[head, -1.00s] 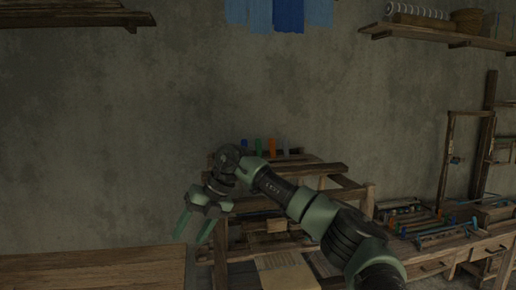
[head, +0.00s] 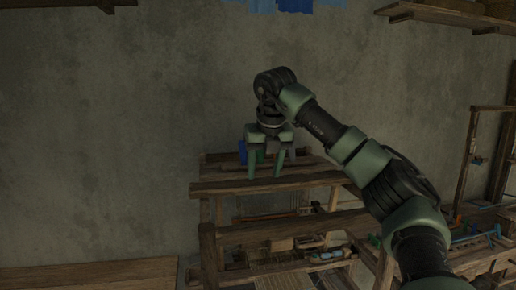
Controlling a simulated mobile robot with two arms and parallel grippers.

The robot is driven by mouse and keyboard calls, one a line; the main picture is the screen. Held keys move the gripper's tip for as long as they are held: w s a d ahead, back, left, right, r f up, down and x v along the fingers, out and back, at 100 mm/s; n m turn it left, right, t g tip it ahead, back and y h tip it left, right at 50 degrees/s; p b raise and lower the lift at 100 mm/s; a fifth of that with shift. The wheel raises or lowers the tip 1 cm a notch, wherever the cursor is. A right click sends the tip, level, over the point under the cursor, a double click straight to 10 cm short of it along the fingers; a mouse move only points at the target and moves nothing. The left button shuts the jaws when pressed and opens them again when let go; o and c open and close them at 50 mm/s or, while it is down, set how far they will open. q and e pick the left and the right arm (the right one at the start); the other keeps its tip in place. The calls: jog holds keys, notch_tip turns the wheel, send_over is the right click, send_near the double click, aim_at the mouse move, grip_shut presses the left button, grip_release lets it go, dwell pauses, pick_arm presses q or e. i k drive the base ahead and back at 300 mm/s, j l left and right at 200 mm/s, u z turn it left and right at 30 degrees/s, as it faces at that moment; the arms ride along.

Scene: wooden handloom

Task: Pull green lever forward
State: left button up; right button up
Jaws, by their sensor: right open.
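The wooden loom (head: 300,180) stands against the wall, with a row of coloured levers at its top back. A blue lever (head: 243,151) shows just left of my right gripper (head: 265,171). A small patch of the green lever (head: 261,155) shows between the gripper's fingers; the rest of it is hidden. The orange lever is hidden behind the gripper. My right gripper is open, points down and is in front of the levers. I cannot tell whether it touches any of them. My left gripper is not in view.
The loom's upper front beam (head: 225,188) runs just below the gripper. A bench with tools (head: 485,250) is at the right. A wooden tabletop (head: 90,273) is at the lower left. Shelves (head: 455,17) and blue cloth (head: 295,5) hang high on the wall.

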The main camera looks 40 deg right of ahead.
aim_at(260, 156)
jog(key=i+l, duration=0.5)
jog(key=l, duration=0.15)
jog(key=i+l, duration=0.5)
jog(key=l, duration=0.1)
